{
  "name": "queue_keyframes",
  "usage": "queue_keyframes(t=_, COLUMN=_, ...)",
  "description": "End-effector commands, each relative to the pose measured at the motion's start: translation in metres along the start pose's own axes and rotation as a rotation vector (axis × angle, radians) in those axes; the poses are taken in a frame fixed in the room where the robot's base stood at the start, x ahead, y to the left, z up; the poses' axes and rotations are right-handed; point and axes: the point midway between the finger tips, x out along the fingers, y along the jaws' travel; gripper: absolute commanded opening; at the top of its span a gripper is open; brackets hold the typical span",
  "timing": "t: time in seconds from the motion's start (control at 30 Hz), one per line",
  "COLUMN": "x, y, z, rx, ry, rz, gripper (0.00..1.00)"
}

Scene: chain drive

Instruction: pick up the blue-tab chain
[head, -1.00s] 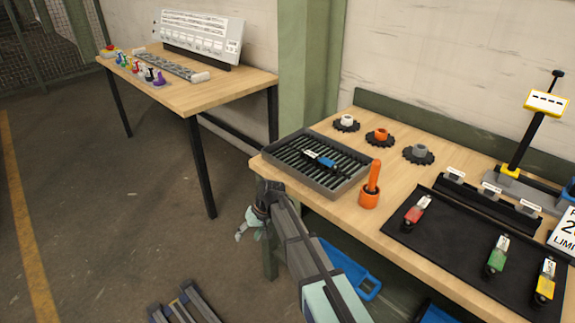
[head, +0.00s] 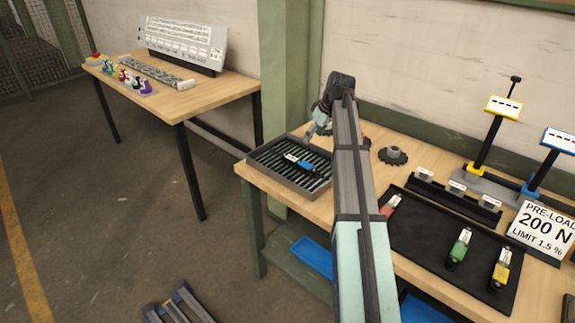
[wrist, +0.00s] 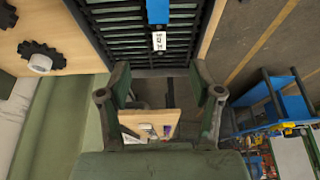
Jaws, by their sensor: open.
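The blue-tab chain (head: 302,163) lies on the dark ribbed tray (head: 262,180) at the left end of the near workbench. Its blue tab (wrist: 158,12) and white label show at the top of the wrist view, cut by the frame edge. My gripper (head: 318,122) is above the bench near the back edge of the tray, apart from the chain. In the wrist view my gripper (wrist: 160,95) has its two fingers spread wide with nothing between them. The arm hides part of the bench behind it.
Red, green (head: 459,247) and yellow (head: 501,268) tagged pieces lie on a black mat (head: 425,238) to the right. A dark sprocket (head: 393,155) sits behind; others show in the wrist view (wrist: 42,58). Yellow and blue stands rise at the right. A second table (head: 180,105) stands left.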

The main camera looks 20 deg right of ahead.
Motion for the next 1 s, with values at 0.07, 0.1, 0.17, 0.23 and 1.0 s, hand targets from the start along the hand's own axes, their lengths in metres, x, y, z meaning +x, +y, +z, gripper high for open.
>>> queue_keyframes(t=0.07, x=-0.003, y=0.006, z=0.005, rx=0.001, ry=-0.002, rz=0.007, gripper=0.65)
queue_keyframes(t=0.1, x=-0.001, y=0.007, z=0.006, rx=0.0, ry=-0.002, rz=0.008, gripper=0.65)
queue_keyframes(t=0.17, x=0.005, y=0.007, z=0.006, rx=0.0, ry=-0.004, rz=0.008, gripper=0.65)
queue_keyframes(t=0.23, x=0.016, y=0.006, z=0.005, rx=-0.001, ry=-0.004, rz=0.007, gripper=0.65)
queue_keyframes(t=1.0, x=0.119, y=0.007, z=0.004, rx=0.0, ry=-0.002, rz=0.008, gripper=0.65)
